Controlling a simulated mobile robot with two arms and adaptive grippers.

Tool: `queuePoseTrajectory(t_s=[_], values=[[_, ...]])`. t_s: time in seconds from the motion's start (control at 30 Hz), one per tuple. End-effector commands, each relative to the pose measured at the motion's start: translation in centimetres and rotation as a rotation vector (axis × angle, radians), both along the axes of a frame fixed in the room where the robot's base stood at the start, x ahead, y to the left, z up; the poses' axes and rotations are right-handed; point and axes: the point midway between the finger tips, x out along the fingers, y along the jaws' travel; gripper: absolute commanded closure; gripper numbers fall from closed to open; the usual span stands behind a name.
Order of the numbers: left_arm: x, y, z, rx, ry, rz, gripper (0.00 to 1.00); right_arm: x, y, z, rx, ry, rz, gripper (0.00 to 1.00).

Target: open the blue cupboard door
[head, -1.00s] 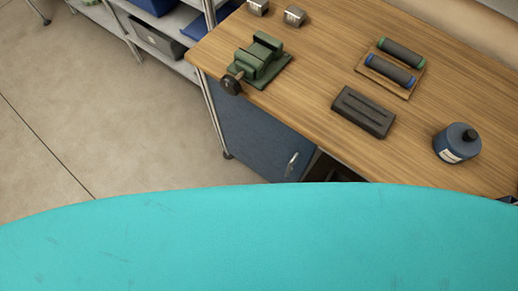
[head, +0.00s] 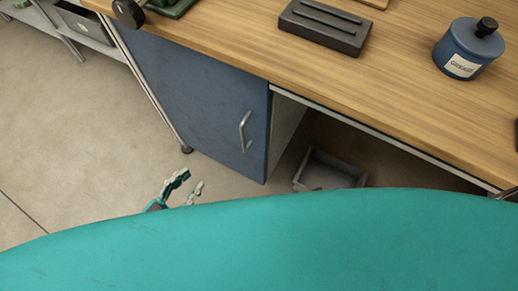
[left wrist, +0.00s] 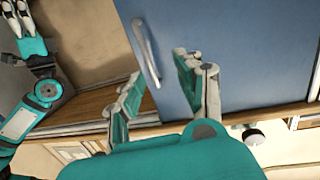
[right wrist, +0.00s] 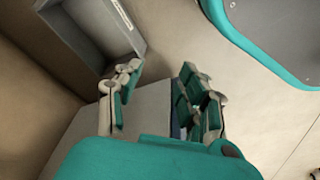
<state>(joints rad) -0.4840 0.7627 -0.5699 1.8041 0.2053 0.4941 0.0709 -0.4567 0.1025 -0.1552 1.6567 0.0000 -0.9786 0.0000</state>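The blue cupboard door (head: 195,90) sits under the workbench and looks closed. Its upright metal handle (head: 244,132) is near the door's right edge. My left gripper (head: 192,178) is open and empty, low in front of the door. In the left wrist view the fingers (left wrist: 158,65) point at the blue door, with the handle (left wrist: 146,50) just beyond the gap between them, not gripped. My right gripper (right wrist: 161,66) is open and empty in the right wrist view, facing the cupboard's pale side panel (right wrist: 150,105). The head view does not show it.
The wooden bench top (head: 400,105) overhangs the cupboard. It carries a dark slotted block (head: 325,25) and a blue labelled canister (head: 468,48). A grey open bin (head: 330,170) stands under the bench right of the cupboard. The floor left of the cupboard is clear.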

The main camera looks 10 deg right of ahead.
Motion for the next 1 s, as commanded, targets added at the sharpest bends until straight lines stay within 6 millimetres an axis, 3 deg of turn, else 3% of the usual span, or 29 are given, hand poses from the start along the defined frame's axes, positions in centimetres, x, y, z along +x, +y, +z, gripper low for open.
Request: queuePoseTrajectory(t_s=[0.03,0.13,0.3,1.0], values=[[-0.6,-0.7,0.0,-0.032,-0.018,-0.027,0.64,0.4,0.1,-0.7,0.001,-0.007,-0.001,0.6],[-1.2,-1.5,1.5,-0.075,-0.042,-0.057,0.64,0.7,0.1,-0.1,0.001,-0.011,-0.002,0.6],[-0.7,-2.5,2.3,-0.092,-0.05,-0.064,0.64,0.9,0.1,0.6,0.002,-0.013,-0.002,0.6],[8.9,-12.8,2.3,-0.09,-0.051,-0.063,0.64,2.0,0.2,5.3,0.003,-0.04,-0.007,0.6]])
